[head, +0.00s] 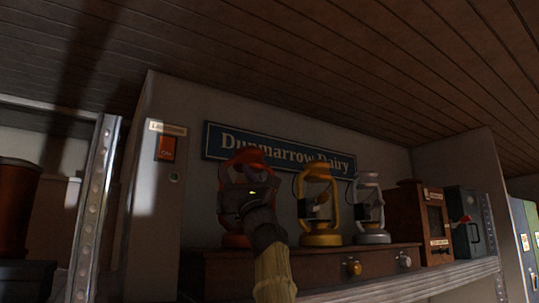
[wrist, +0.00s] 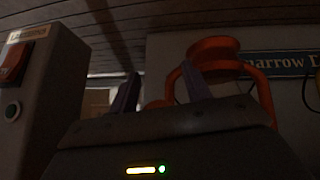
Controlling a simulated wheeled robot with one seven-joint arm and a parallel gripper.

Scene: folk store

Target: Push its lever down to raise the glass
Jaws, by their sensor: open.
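Three lanterns stand in a row on a wooden drawer unit: a red one (head: 235,240), a yellow one (head: 320,239) and a grey one (head: 370,238). My gripper (head: 247,168) is open and raised in front of the red lantern, covering much of its middle. In the wrist view, the red lantern's top and side tube (wrist: 215,47) show behind and to the right of my open fingers (wrist: 160,90). The red lantern's lever and glass cannot be made out. I cannot tell whether my fingers touch the lantern. Small dark and light parts show on the yellow lantern's side.
The drawer unit (head: 225,270) has two round knobs. A post at left carries a red switch (head: 167,148). A blue "Dunmarrow Dairy" sign (head: 225,142) hangs behind. A brown wooden box (head: 405,211) and a dark metal box (head: 459,204) stand at right. A metal shelf upright (head: 92,215) is left.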

